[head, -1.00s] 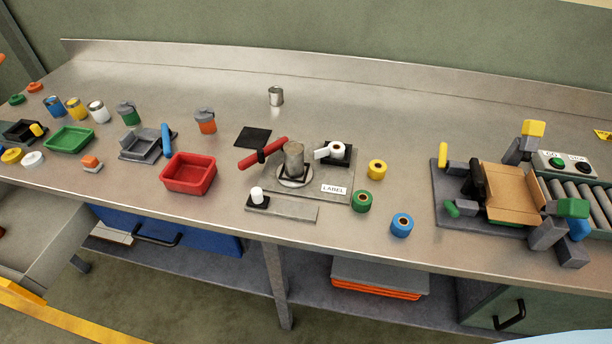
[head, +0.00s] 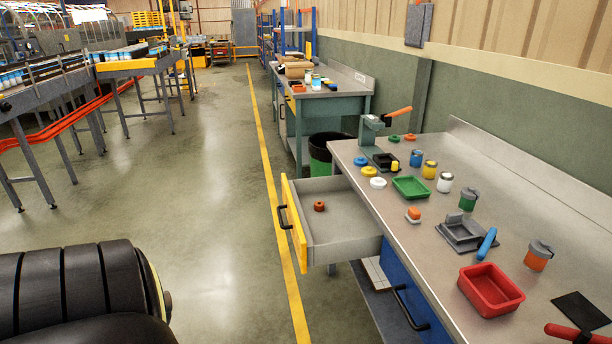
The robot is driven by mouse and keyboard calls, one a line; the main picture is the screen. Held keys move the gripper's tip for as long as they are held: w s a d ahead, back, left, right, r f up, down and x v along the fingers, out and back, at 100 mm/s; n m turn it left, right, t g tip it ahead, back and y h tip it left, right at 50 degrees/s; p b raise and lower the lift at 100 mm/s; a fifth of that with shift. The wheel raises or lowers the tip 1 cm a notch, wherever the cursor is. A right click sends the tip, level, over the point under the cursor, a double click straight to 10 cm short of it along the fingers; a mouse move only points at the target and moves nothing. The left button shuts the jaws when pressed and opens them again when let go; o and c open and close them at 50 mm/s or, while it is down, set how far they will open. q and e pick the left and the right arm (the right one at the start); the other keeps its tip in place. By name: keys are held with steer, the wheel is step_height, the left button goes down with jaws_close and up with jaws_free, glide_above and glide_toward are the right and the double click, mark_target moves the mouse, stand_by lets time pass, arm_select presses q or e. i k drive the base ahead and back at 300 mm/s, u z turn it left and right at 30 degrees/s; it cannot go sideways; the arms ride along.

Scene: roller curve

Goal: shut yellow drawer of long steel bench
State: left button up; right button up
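The long steel bench (head: 425,237) runs along the right side of the head view. Its yellow drawer (head: 293,224) stands pulled out at the bench's far left end, with a yellow front and a dark handle (head: 284,217). A blue drawer (head: 404,290) with a black handle is shut under the bench, nearer to me. A black, ribbed part of my own arm fills the lower left corner. Neither of my grippers is in view.
A yellow floor line (head: 268,150) runs past the drawer front. Open floor (head: 190,190) lies left of it. A black bin with a green front (head: 322,155) stands behind the drawer. A second bench (head: 330,103) is farther back, and conveyors (head: 90,75) stand at the far left.

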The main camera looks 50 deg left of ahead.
mark_target(346, 231)
steer(key=k, duration=0.45)
steer(key=u, duration=1.65)
steer(key=i, duration=0.55)
steer(key=u, duration=0.45)
steer(key=i, duration=1.45)
steer(key=z, duration=0.2)
